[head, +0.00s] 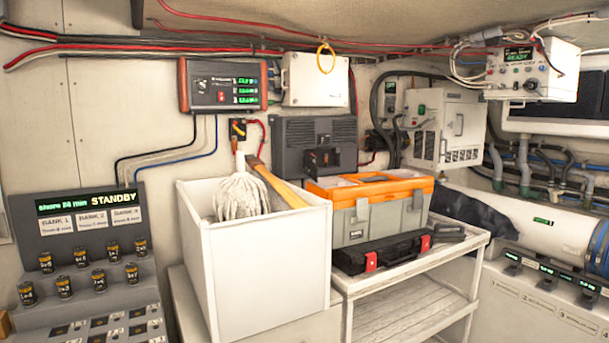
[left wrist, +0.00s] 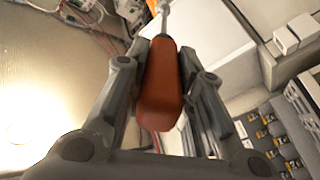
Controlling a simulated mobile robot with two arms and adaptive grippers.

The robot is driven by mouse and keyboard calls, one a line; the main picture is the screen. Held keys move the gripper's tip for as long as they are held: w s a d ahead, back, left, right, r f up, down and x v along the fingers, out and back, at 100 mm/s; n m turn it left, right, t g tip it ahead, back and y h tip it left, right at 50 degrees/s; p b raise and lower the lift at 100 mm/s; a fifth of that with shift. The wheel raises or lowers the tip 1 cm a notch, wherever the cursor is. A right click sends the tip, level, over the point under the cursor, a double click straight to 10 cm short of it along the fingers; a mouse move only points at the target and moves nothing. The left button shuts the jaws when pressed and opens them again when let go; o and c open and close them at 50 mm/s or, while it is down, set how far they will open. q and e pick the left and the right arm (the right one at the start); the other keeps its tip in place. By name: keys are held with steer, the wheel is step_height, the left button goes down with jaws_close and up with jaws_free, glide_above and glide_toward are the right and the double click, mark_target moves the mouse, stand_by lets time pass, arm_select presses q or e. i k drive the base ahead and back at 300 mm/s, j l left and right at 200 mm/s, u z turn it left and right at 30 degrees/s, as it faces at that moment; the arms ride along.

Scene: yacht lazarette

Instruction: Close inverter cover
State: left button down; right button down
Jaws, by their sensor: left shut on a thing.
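My left gripper (left wrist: 160,70) is shut on the orange-red handle of a screwdriver-like tool (left wrist: 158,100), whose metal shaft points up in the left wrist view. Neither gripper shows in the head view, and my right gripper is in no view. No label names the inverter. A dark grey ribbed unit (head: 290,138) on the back wall has a dark recess in its front; its lower part is hidden behind the toolbox. A white cabinet (head: 462,118) with a handle and vents is mounted right of it. I cannot tell which one carries the inverter cover.
A white bin (head: 258,270) with a mop head stands in front. An orange-and-grey toolbox (head: 385,212) and a black case (head: 378,254) sit on a white shelf (head: 345,278). A white cylinder (head: 555,232) lies at right.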

mark_target(310, 169)
steer(key=i+j+u, duration=0.55)
steer(key=i+j+z, duration=0.45)
steer(key=i+j, duration=0.15)
